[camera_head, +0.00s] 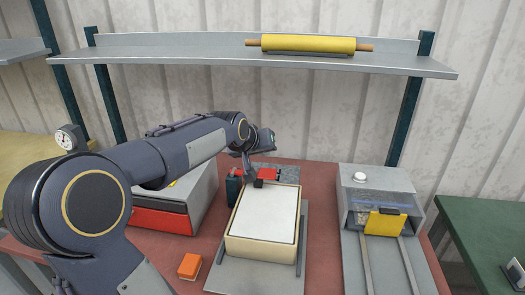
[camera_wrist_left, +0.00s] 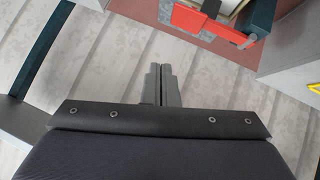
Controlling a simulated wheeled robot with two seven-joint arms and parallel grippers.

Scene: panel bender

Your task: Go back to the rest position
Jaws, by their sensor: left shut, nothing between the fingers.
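My left arm reaches in from the left in the head view. My left gripper (camera_head: 249,165) is near the back of the red-brown table, beyond the white-topped block (camera_head: 265,215). In the left wrist view its fingers (camera_wrist_left: 159,84) are together, with nothing between them. Beyond the fingertips in that view is a red part (camera_wrist_left: 194,20) with a dark handle, apart from them. In the head view a red part (camera_head: 268,174) shows right beside the gripper at the block's back edge. My right gripper is not in view.
A grey shelf (camera_head: 170,53) with a yellow roller (camera_head: 308,44) spans the wall above. A grey and red machine (camera_head: 160,219) stands left of the block. A grey device with a yellow plate (camera_head: 385,223) stands right. An orange cube (camera_head: 190,265) lies in front. A green table (camera_head: 490,235) is at right.

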